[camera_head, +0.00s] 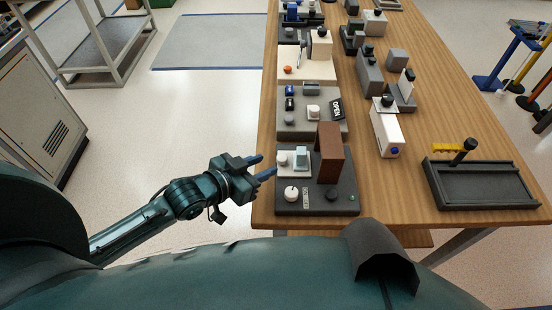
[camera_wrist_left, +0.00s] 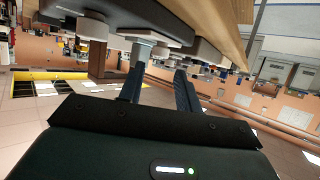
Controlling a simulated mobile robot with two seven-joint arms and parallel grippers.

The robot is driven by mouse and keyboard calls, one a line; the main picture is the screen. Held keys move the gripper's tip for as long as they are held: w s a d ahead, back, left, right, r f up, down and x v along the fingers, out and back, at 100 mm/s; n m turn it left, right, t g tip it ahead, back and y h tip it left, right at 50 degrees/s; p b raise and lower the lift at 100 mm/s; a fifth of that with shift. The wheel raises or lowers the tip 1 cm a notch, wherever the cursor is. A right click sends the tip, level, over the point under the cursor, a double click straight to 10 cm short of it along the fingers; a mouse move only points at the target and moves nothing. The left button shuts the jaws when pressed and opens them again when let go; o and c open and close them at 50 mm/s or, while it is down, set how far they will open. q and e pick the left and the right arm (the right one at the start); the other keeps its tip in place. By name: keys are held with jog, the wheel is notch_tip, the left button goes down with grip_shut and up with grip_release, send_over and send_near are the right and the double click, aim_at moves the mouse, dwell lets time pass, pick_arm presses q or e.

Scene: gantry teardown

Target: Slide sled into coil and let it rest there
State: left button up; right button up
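The sled seems to be the white plate (camera_head: 288,170) with a pale blue-grey block (camera_head: 301,157) and a white knob (camera_head: 282,158). It lies on a dark grey base (camera_head: 315,203). The brown upright block (camera_head: 329,152) just right of it looks like the coil; its opening is not clear. My left gripper (camera_head: 269,166) is open and empty at the left edge of the base, its fingers pointing at the sled. In the left wrist view the pale block (camera_wrist_left: 152,50) shows just beyond the parted fingertips (camera_wrist_left: 160,67). My right gripper is not in view.
A white dial (camera_head: 291,194) and dark knob (camera_head: 332,194) stand at the base's front. Other fixtures (camera_head: 300,124) line the table behind. A white box (camera_head: 386,130) and dark tray (camera_head: 480,186) stand right. The floor left of the table is clear near my arm.

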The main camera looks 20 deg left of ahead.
aim_at(282, 159)
pick_arm(q)
jog(key=x, duration=0.5)
jog(key=shift+w+d+f, duration=0.15)
jog(key=shift+w+d, duration=0.05)
jog(key=shift+w, duration=0.05)
jog(key=shift+c, duration=0.3)
grip_shut()
jog(key=shift+d, duration=0.1)
